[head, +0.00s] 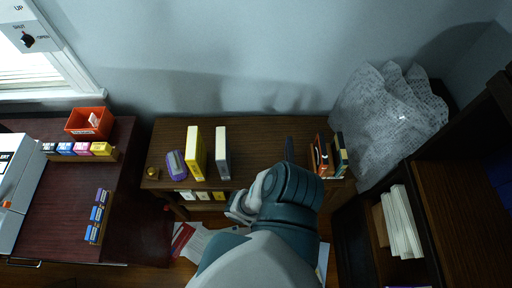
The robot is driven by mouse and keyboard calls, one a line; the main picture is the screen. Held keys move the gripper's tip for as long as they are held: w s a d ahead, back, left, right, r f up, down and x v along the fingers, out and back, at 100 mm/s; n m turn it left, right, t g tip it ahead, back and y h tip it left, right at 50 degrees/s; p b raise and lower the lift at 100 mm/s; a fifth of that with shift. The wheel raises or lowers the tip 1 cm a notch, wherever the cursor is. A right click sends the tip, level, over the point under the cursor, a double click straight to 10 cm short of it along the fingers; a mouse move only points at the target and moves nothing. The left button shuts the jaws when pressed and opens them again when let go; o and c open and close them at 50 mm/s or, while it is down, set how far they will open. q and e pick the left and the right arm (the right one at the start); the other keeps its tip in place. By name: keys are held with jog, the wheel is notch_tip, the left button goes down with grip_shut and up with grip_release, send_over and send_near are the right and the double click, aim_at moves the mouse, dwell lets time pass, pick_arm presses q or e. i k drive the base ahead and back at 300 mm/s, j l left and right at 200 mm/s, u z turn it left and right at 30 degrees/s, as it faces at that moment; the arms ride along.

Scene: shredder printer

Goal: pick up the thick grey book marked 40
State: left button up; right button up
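A pale book with a dark grey side (223,153) stands upright on the brown shelf top (255,135), just right of a thick yellow book (195,153). I cannot read a 40 on any book, so I cannot be sure which is the grey one. One of my arms, apparently the right, rises from the bottom middle. It bends at a teal joint, with a pale end part in front of the shelf's edge. No fingers can be made out. My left gripper is out of view.
A purple rounded object (176,163) and a small brass object (153,172) stand at the shelf's left. Several books (322,155) stand at its right end. A bag of shreds (388,115) is beyond. A desk with a red bin (89,123) is left. Papers (195,240) lie below.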

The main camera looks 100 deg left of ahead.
aim_at(222, 155)
jog(key=u, duration=3.85)
jog(key=l+z, duration=0.1)
jog(key=z, duration=0.25)
